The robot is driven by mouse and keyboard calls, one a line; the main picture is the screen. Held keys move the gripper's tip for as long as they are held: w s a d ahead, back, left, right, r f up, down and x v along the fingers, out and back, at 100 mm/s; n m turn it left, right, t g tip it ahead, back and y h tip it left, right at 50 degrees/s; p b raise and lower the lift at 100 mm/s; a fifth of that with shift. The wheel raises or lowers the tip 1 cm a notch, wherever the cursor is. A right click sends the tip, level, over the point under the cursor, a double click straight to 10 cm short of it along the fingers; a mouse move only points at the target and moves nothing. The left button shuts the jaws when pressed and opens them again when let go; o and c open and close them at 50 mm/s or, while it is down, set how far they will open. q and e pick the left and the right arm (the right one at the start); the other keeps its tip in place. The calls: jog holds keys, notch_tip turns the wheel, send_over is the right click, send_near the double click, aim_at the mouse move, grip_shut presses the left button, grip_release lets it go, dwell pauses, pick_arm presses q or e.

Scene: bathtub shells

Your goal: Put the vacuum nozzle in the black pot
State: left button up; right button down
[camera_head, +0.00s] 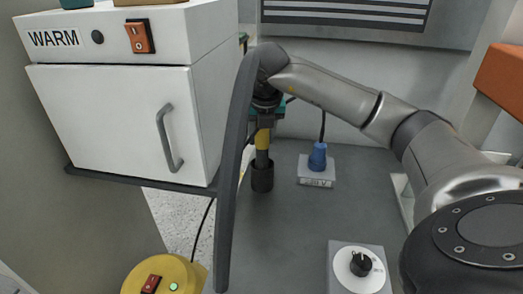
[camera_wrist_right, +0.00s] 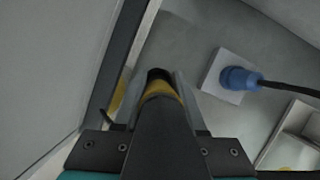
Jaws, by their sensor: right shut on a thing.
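My right gripper (camera_head: 264,118) is in the middle of the head view, pointing down and shut on the vacuum nozzle. The nozzle (camera_head: 262,139) is dark with a yellow band and hangs roughly upright below the fingers. It also shows in the right wrist view (camera_wrist_right: 160,90) between the fingers. The small black pot (camera_head: 262,179) stands on the grey surface directly under the nozzle. The nozzle's dark lower end overlaps the pot's rim in the picture; I cannot tell whether it is inside or just above. My left gripper is not in view.
A white WARM cabinet (camera_head: 118,122) stands at the left. A dark curved hose-like band (camera_head: 232,170) runs down beside the pot. A blue plug (camera_head: 317,157) sits on a pale block at the right. A yellow round unit (camera_head: 163,275) and a dial box (camera_head: 358,264) are in front.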

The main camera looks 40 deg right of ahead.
aim_at(262, 147)
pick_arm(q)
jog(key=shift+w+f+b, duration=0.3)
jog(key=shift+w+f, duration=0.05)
pick_arm(e)
jog(key=shift+f, duration=1.85)
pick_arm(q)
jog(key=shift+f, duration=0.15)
pick_arm(e)
jog(key=shift+f, duration=0.1)
jog(key=shift+c, duration=2.4)
grip_release()
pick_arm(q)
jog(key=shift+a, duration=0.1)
pick_arm(e)
jog(key=shift+r, duration=0.3)
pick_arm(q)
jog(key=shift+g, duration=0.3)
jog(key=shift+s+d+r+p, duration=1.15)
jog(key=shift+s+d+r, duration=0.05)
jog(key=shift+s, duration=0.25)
pick_arm(e)
jog(key=v, duration=1.1)
jog(key=shift+s+r, duration=0.15)
jog(key=shift+r, duration=0.2)
jog(key=shift+a, duration=0.1)
